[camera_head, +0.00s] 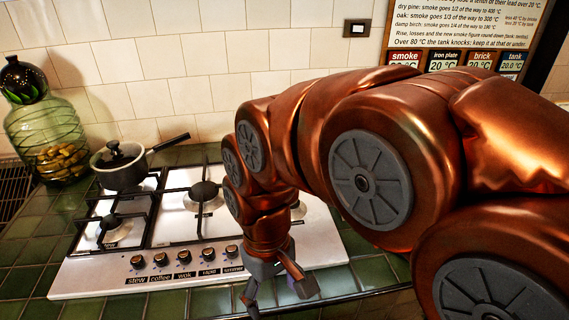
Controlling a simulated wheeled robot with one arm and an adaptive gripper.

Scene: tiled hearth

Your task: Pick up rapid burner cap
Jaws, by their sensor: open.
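The white hob (180,222) has several burners with dark caps. One cap (203,192) shows at the centre, a smaller one (109,222) at the front left, and part of one (298,209) just right of my arm. I cannot tell which is the rapid burner cap; one front knob (208,254) has a label that seems to read "rapid". My gripper (280,296) is open and empty. It hangs pointing down at the hob's front edge, to the right of the knobs, apart from the caps. My arm hides the right part of the hob.
A dark pot (122,168) with a lid stands at the hob's back left, its handle pointing right. A green glass jar (48,140) stands left of it on green tiles. A tiled wall (190,60) and a sign board (465,35) are behind.

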